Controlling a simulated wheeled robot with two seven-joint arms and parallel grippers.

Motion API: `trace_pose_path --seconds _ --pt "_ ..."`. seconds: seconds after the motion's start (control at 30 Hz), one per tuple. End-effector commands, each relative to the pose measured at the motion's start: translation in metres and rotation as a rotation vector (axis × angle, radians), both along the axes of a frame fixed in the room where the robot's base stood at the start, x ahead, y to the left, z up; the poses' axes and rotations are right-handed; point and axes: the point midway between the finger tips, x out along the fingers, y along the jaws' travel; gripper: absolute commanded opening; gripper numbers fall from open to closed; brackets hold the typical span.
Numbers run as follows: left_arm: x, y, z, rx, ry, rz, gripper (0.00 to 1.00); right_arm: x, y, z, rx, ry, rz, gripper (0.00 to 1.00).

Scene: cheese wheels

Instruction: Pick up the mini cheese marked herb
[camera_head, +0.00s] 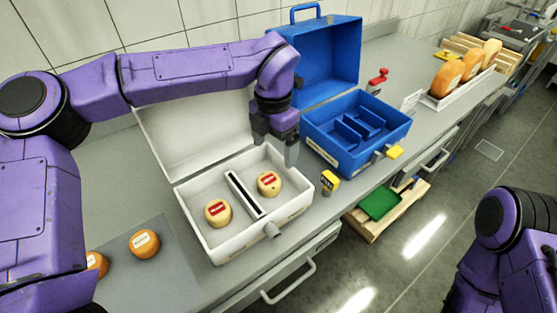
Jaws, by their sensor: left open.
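Two small pale-yellow cheeses with red labels sit in the open white case (205,247): one cheese (218,213) left of the black-topped divider (245,195), the other (269,184) right of it. Two orange mini cheeses with white labels lie on the counter at the lower left: one (145,243) in full view, the other (97,264) partly hidden by my arm. The labels are too small to read, so I cannot tell which is herb. My left gripper (276,148) is open and empty, pointing down above the white case's back right corner. My right gripper is out of view.
An open blue case (376,149) with dividers stands right of the white one, its raised lid behind. A yellow tag (329,182) is between them. Larger orange cheeses (447,78) stand in a rack at the back right. A wooden crate (375,228) with a green inset is below the counter.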

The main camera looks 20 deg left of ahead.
Motion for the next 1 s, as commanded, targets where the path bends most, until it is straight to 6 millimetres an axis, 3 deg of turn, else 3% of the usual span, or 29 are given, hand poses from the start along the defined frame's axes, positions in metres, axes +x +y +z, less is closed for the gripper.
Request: trace_pose_path --seconds 0.27,0.6,0.87,0.9,1.0 --pt "-0.015 0.004 -0.039 -0.001 -0.012 0.005 0.93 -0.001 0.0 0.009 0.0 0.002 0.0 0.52" --pt "0.001 0.013 -0.098 0.001 0.009 0.006 0.93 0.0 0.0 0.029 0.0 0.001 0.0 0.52" --pt "0.003 0.012 -0.107 0.0 0.007 0.005 0.93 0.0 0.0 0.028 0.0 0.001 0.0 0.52" --pt "0.003 0.013 -0.107 0.0 0.007 0.006 0.87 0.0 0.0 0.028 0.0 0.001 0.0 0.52" --pt "0.003 0.013 -0.107 0.0 0.007 0.007 0.54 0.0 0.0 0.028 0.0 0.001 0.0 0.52"
